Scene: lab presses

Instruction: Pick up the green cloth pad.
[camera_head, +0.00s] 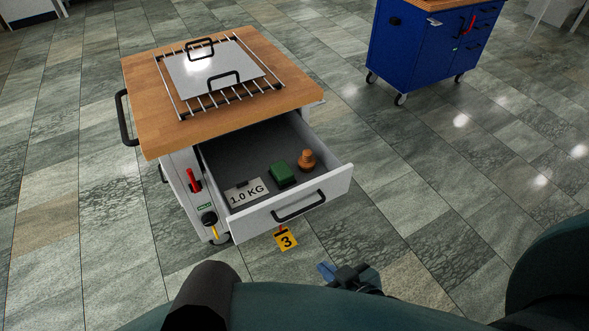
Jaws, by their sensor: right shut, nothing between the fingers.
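The green cloth pad (282,176) lies in the open drawer (345,178) of a white cart with a wooden top. It sits between a "1.0 KG" card and an orange-brown stepped object. My right gripper (326,270) is at the bottom middle, shut and empty, outside the drawer and in front of it in the picture. It is apart from the pad. My left gripper is not in view.
The "1.0 KG" card (246,193) and the orange-brown object (307,160) flank the pad. The drawer front has a black handle (298,206). A wire rack with a metal plate (215,68) covers the wooden top (150,95). A blue cabinet (420,48) stands back right.

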